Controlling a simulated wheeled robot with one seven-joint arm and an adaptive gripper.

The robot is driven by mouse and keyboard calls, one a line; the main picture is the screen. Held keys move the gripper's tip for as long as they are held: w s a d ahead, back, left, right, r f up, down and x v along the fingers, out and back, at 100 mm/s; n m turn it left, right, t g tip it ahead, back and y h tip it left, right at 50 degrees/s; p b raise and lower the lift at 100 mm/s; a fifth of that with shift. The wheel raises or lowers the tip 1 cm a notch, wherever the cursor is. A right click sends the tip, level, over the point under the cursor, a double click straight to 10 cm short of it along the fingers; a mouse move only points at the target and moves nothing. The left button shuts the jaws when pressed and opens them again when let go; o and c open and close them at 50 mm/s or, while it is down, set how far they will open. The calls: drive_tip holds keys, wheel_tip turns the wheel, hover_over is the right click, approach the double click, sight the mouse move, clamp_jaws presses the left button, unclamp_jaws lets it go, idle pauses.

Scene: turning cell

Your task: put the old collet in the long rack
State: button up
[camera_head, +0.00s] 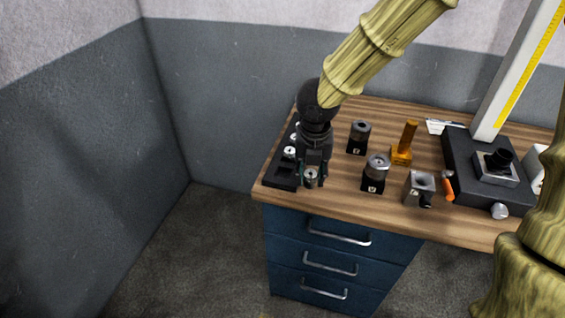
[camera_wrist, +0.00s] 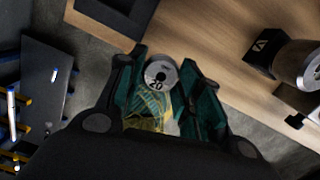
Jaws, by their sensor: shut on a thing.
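My gripper (camera_head: 311,180) is over the front left of the workbench, pointing down. It is shut on a silver collet (camera_head: 311,174), whose round face is turned up. In the wrist view the collet (camera_wrist: 161,73) sits between the green fingers (camera_wrist: 165,95) and its face reads 20. The long black rack (camera_head: 283,182) lies along the bench's left edge, just left of my gripper. Silver collets (camera_head: 290,152) show farther back in it, and its near end looks bare. Part of the rack (camera_wrist: 117,14) shows at the top of the wrist view. My gripper hides some of the rack.
Two black-based holders (camera_head: 358,138) (camera_head: 374,180) with round metal parts stand right of my gripper. Beyond are an amber post (camera_head: 403,145), a grey block (camera_head: 419,187), an orange-handled tool (camera_head: 448,185) and a dark measuring stand (camera_head: 462,165). Blue drawers (camera_head: 335,255) are below.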

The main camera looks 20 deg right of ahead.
drive_tip(key=w+a+p, duration=0.1)
drive_tip(key=w, duration=0.2)
drive_tip(key=w+a, duration=0.1)
drive_tip(key=w, duration=0.2)
drive_tip(key=w+a+f+p, duration=0.1)
drive_tip(key=w+a, duration=0.1)
drive_tip(key=w, duration=0.1)
drive_tip(key=shift+w+p, duration=0.3)
drive_tip(key=shift+p, duration=0.05)
drive_tip(key=shift+a+f+p, duration=0.1)
drive_tip(key=shift+f+p, duration=0.45)
drive_tip(key=shift+f, duration=1.2)
drive_tip(key=shift+f, duration=0.15)
drive_tip(key=o, duration=1.1)
wheel_tip(320, 180, up, 12)
drive_tip(key=s+b, duration=0.1)
drive_tip(key=shift+s+a+b, duration=0.15)
drive_tip(key=shift+a+b, duration=0.1)
drive_tip(key=shift+b, duration=0.1)
